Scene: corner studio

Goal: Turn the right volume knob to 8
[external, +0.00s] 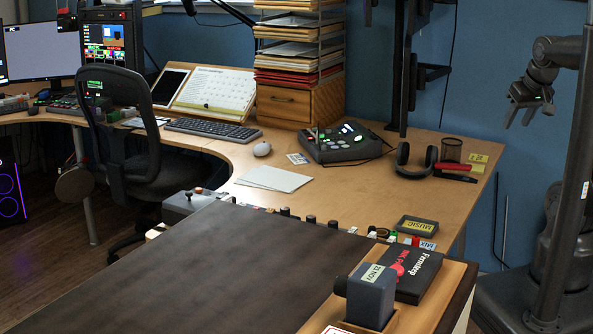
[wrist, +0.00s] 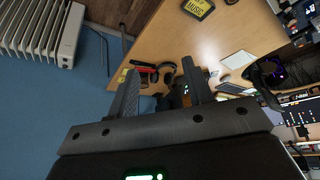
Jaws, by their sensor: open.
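Several small dark knobs (external: 311,219) stand in a row along the far edge of the dark brown panel (external: 200,265) in the external view. No numbers can be read on them, and I cannot tell which is the right volume knob. A grey control box (external: 340,152) with lit green keys sits on the desk; its small controls are too small to tell apart. My gripper (external: 528,108) is at the upper right, raised in the air right of the desk, far from both. In the wrist view my gripper (wrist: 163,88) is open and empty.
The desk (external: 400,200) holds headphones (external: 414,160), a mesh cup (external: 451,150), and a MUSIC box (external: 417,226). A grey block (external: 371,294) and black box (external: 406,272) stand at the front. The wrist view shows a white radiator (wrist: 40,28).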

